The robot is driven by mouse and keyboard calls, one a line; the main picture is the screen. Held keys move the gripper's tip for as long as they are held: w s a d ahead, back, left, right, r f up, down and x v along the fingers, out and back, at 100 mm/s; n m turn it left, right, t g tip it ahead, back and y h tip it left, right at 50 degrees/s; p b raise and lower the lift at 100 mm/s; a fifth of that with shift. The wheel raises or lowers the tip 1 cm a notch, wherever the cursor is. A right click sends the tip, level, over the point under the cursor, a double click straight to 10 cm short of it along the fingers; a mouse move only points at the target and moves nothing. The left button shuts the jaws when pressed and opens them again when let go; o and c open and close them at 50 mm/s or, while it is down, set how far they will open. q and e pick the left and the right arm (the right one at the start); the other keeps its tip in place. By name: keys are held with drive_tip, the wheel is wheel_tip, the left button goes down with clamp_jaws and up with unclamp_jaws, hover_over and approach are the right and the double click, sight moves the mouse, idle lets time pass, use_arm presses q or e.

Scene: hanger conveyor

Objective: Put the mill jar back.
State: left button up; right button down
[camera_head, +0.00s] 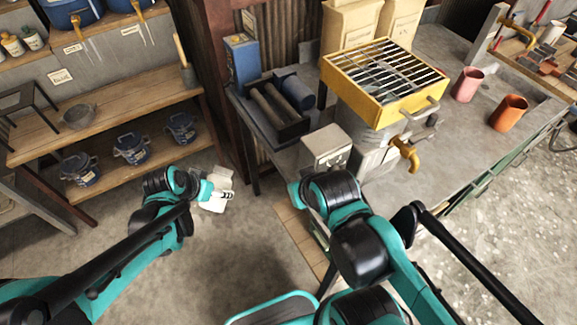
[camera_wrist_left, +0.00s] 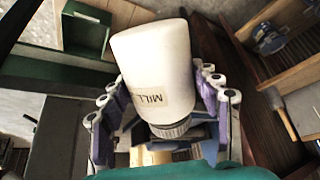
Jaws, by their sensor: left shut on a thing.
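The mill jar (camera_wrist_left: 153,62) is a white jar with "MILL" printed on its side and a ribbed grey neck at its lower end in the left wrist view. My left gripper (camera_wrist_left: 160,108) is shut on it, with the purple-lined fingers on either side. In the head view the white jar (camera_head: 217,203) shows at the end of my left arm, above the floor between the shelves and the workbench. My left gripper (camera_head: 222,194) partly covers it there. My right arm reaches in by the workbench's front edge, but its gripper fingers are hidden.
The wooden shelf (camera_head: 120,100) at left holds several dark blue pots (camera_head: 132,148) and a grey bowl (camera_head: 78,115). The workbench (camera_head: 445,125) carries a yellow grated box (camera_head: 385,80), a black tray (camera_head: 275,110) and two cups (camera_head: 467,84). Open floor lies between.

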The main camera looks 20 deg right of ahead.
use_arm(q)
drive_tip(key=s+d+r+m+g+h+b, duration=0.1)
drive_tip(key=d+r+m+g+h+b, duration=0.15)
drive_tip(key=d+r+m+h, duration=0.4)
drive_tip(key=d+r+m+g+h+b, duration=0.15)
drive_tip(key=d+m+g+h, duration=0.25)
drive_tip(key=d+h, duration=0.55)
drive_tip(key=shift+y, duration=0.9)
drive_tip(key=w+d+f+b, duration=0.1)
drive_tip(key=w+d+f, duration=0.1)
drive_tip(key=d, duration=0.1)
drive_tip(key=w+d+f+b, duration=0.1)
drive_tip(key=w+d+f, duration=0.1)
drive_tip(key=d, duration=0.2)
drive_tip(key=w+d+f+b, duration=0.1)
drive_tip(key=d+f, duration=0.1)
drive_tip(key=d, duration=0.2)
drive_tip(key=shift+w, duration=0.4)
wheel_tip(320, 180, down, 4)
drive_tip(key=shift+a+b, duration=0.1)
drive_tip(key=shift+b, duration=0.95)
drive_tip(key=shift+r, duration=0.15)
drive_tip(key=o, duration=1.9)
drive_tip(key=shift+f, duration=0.2)
drive_tip(key=shift+c, duration=0.2)
